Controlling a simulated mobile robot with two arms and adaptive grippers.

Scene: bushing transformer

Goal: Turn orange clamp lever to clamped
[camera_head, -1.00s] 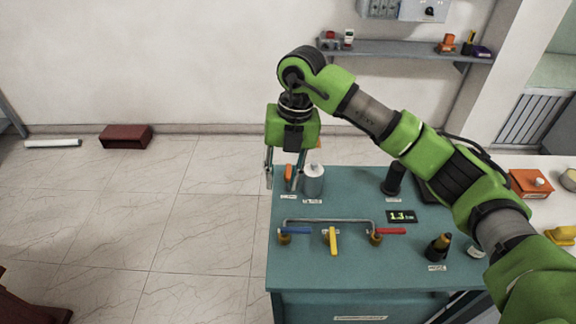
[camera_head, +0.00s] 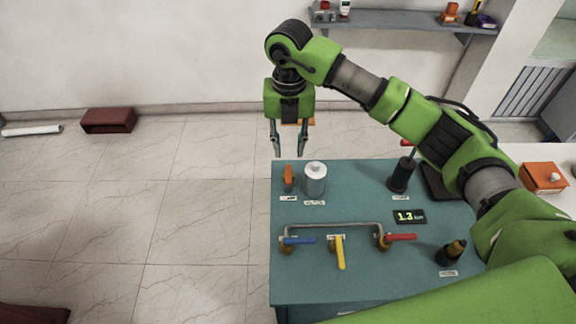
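The orange clamp lever (camera_head: 288,174) stands roughly upright at the back left corner of the teal bench (camera_head: 330,275), just left of a grey-white cylinder (camera_head: 314,182). My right gripper (camera_head: 289,153) points down, its two fingers spread with nothing between them. In the picture its fingertips lie just above the lever and appear apart from it. The depth between them is hard to judge. My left gripper is not in view.
A grey pipe (camera_head: 335,226) with blue (camera_head: 300,240), yellow (camera_head: 340,252) and red (camera_head: 401,237) handles crosses the bench. A black post (camera_head: 401,176), a display (camera_head: 409,216) and a dark bottle-like part (camera_head: 451,253) stand to the right.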

